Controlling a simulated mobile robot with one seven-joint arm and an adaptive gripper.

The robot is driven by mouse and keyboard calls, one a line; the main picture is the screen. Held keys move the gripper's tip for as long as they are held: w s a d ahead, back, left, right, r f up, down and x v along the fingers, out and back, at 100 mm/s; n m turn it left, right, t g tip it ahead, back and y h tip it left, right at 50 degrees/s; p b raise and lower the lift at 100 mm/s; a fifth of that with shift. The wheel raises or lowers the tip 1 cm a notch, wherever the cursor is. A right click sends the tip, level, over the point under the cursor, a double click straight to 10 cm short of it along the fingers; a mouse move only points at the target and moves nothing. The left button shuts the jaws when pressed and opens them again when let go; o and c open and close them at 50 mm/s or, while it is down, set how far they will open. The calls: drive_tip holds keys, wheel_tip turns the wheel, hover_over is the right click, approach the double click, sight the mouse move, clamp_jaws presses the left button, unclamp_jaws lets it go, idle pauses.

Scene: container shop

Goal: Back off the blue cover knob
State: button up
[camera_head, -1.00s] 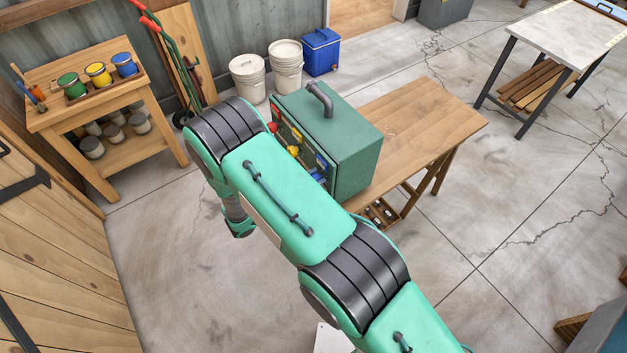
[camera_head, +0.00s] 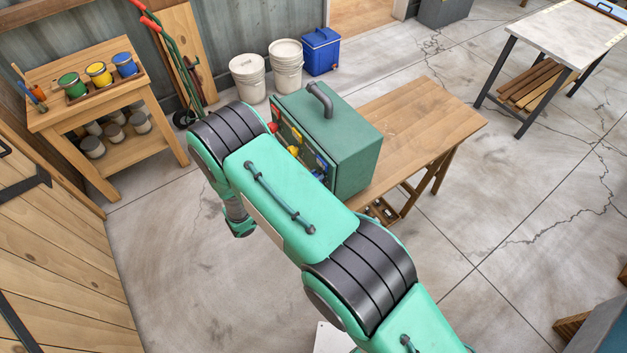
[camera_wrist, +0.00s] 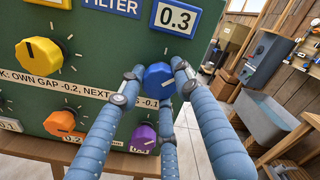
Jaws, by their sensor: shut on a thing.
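The blue knob (camera_wrist: 158,76) sits on the front of a green box, below a blue-framed label (camera_wrist: 175,18) reading 0.3. My gripper (camera_wrist: 157,84) has slim blue-grey fingers placed around this knob, shut on it. One fingertip is on its left, one on its right and one below. In the head view the green box (camera_head: 345,135) stands on a wooden table, its knobbed face toward my arm. My gripper is hidden there.
A yellow knob (camera_wrist: 40,52), an orange knob (camera_wrist: 64,123) and a purple knob (camera_wrist: 144,137) are close by on the same panel. The wooden table (camera_head: 430,115) is clear right of the box. A shelf with paint cans (camera_head: 98,75) stands at left.

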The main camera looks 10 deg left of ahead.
drive_tip(key=o, duration=1.2)
drive_tip(key=v, duration=1.2)
drive_tip(key=shift+r, duration=0.1)
